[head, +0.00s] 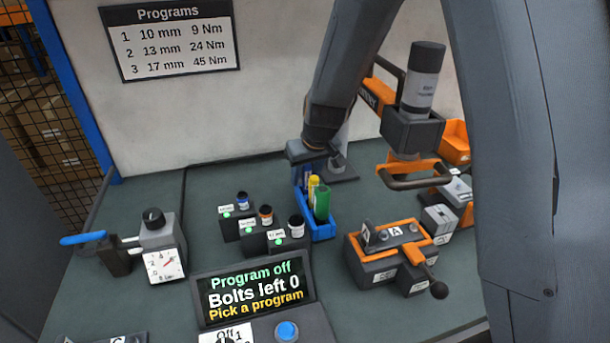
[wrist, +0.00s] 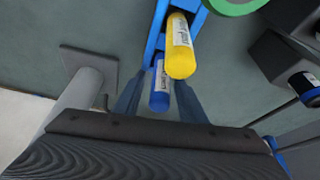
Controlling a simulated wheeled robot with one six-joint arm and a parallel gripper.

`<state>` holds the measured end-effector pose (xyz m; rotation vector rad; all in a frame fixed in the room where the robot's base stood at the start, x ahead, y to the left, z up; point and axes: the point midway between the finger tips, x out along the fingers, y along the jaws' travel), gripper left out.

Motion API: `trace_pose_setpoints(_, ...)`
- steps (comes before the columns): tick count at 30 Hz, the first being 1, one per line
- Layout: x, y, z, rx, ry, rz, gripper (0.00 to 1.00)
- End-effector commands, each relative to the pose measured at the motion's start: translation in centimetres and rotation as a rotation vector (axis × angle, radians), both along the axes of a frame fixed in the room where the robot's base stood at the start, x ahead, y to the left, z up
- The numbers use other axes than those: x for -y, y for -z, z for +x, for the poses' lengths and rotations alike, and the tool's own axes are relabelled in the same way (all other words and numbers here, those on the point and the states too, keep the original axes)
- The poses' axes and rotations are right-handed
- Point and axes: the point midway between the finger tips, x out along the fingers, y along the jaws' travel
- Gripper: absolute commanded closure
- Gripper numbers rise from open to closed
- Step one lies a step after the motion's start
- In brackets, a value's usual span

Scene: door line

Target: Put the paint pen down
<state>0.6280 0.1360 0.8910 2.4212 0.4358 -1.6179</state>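A blue paint pen (wrist: 160,90) stands in a narrow blue holder (head: 322,232), at its far end. A yellow pen (wrist: 181,48) and a green pen (head: 321,201) stand in the same holder. The yellow one also shows in the head view (head: 313,184). My gripper (wrist: 160,92) is over the holder's far end, its fingers on either side of the blue pen. Gaps show between the fingers and the pen, so the gripper looks open. In the head view my gripper (head: 305,168) partly hides the blue pen.
A grey post (wrist: 78,100) stands close beside my gripper. The display (head: 253,290) reads "Program off, Bolts left 0".

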Motion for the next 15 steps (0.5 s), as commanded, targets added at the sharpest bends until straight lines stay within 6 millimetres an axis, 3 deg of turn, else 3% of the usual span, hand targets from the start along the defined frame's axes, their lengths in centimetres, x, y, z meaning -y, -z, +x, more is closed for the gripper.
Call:
trace_pose_setpoints(9,0.0,-0.3,0.0,0.000,0.000,0.000,0.63)
trace_pose_setpoints(15,0.3,-2.4,-0.7,0.005,-0.001,0.001,0.63)
